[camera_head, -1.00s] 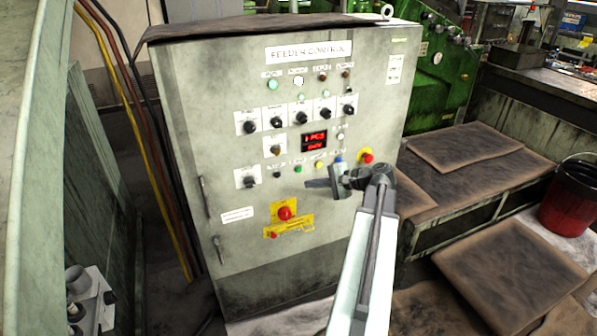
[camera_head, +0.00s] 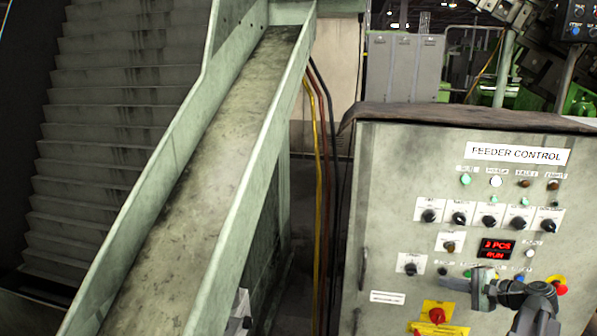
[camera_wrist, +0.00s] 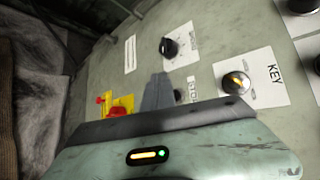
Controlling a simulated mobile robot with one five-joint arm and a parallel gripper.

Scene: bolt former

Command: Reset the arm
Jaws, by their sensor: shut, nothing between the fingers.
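My gripper (camera_head: 482,288) is at the lower right of the head view, in front of the lower button row of the grey feeder control cabinet (camera_head: 390,225). Its fingers are together with nothing between them. In the wrist view the dark fingers (camera_wrist: 157,92) point at the panel. The gripper hides some of the small buttons. I cannot tell whether it touches the panel.
The red display (camera_head: 496,248) is lit and reads RUN on its lower line. A sloping metal chute (camera_head: 200,170) and a stepped feeder (camera_head: 110,130) stand at left. Yellow, red and black cables (camera_head: 320,150) hang between chute and cabinet.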

